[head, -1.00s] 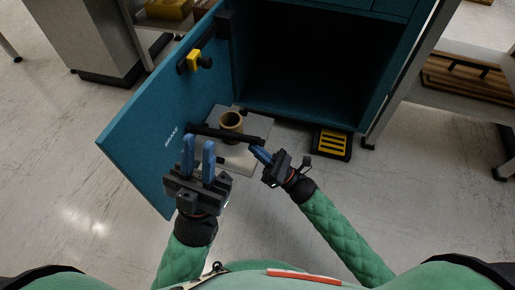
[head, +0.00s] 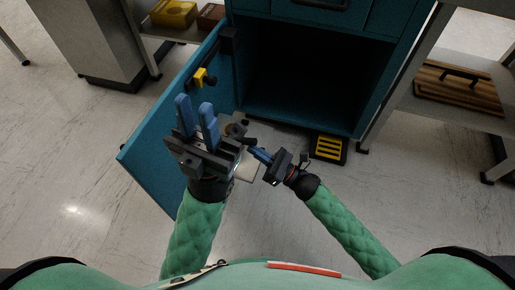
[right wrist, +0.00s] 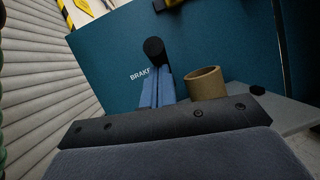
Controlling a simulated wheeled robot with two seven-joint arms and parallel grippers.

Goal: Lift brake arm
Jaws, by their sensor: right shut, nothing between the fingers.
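The brake arm (right wrist: 154,50) is a black bar whose round end shows in the right wrist view, just above and beyond my right fingertips. In the head view most of it is hidden behind my left gripper. A brass-coloured cup (right wrist: 207,84) stands beside it on a grey plate (right wrist: 285,112). My right gripper (head: 258,153) is shut and empty, its blue fingers (right wrist: 157,88) close to the bar's end; I cannot tell whether they touch it. My left gripper (head: 196,115) is open and empty, fingers apart, in front of the door.
A teal cabinet door (head: 150,155) stands open on the left, with a yellow and black latch (head: 201,77). The cabinet's dark interior (head: 300,80) is open. A black and yellow foot pedal (head: 328,147) lies at its lower right. A metal table (head: 465,125) stands at right.

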